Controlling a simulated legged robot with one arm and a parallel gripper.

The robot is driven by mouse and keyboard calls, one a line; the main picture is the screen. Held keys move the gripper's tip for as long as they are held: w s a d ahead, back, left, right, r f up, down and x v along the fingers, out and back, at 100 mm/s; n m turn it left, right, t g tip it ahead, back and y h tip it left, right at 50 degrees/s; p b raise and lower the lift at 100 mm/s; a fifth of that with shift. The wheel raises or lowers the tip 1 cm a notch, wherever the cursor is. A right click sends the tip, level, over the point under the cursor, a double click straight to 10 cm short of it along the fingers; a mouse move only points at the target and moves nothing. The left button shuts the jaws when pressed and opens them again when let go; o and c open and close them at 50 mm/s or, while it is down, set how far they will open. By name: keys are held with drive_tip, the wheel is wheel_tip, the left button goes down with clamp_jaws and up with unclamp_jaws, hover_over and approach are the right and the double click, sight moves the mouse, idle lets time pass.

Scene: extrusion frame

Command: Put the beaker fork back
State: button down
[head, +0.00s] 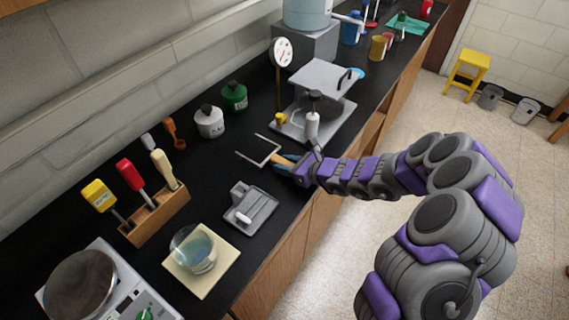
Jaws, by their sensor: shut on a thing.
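The beaker fork (262,151) has two thin, pale metal prongs in an open U. In the head view it is above or on the black bench, pointing left and away from my arm. My gripper (289,166) is shut on its handle, which shows tan and blue between the jaws. I cannot tell whether the fork touches the bench. A grey tray-like holder (262,212) lies on the bench just in front of the fork.
A wooden block (158,222) holds several coloured-handled tools at left. A balance (92,290) is front left. A grey apparatus with a dial (318,85) stands beyond my gripper. Bare bench lies between fork and bottles.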

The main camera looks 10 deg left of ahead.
drive_tip(key=shift+d+f, duration=0.2)
drive_tip(key=shift+d, duration=0.35)
drive_tip(key=c, duration=1.1)
unclamp_jaws()
drive_tip(key=shift+a, duration=0.1)
drive_tip(key=o, duration=0.5)
drive_tip(key=shift+a+f, duration=0.1)
drive_tip(key=shift+a, duration=0.3)
drive_tip(key=shift+c, duration=0.2)
drive_tip(key=shift+d, duration=0.1)
drive_tip(key=shift+d, duration=0.25)
drive_tip(key=shift+s+d+r, duration=0.15)
drive_tip(key=shift+d+r, duration=0.15)
drive_tip(key=shift+d, duration=0.2)
drive_tip(key=p+v, duration=0.3)
drive_tip(key=v, duration=1.3)
drive_tip(key=shift+p, duration=0.3)
drive_tip(key=shift+s+f, duration=0.1)
drive_tip(key=shift+f, duration=0.05)
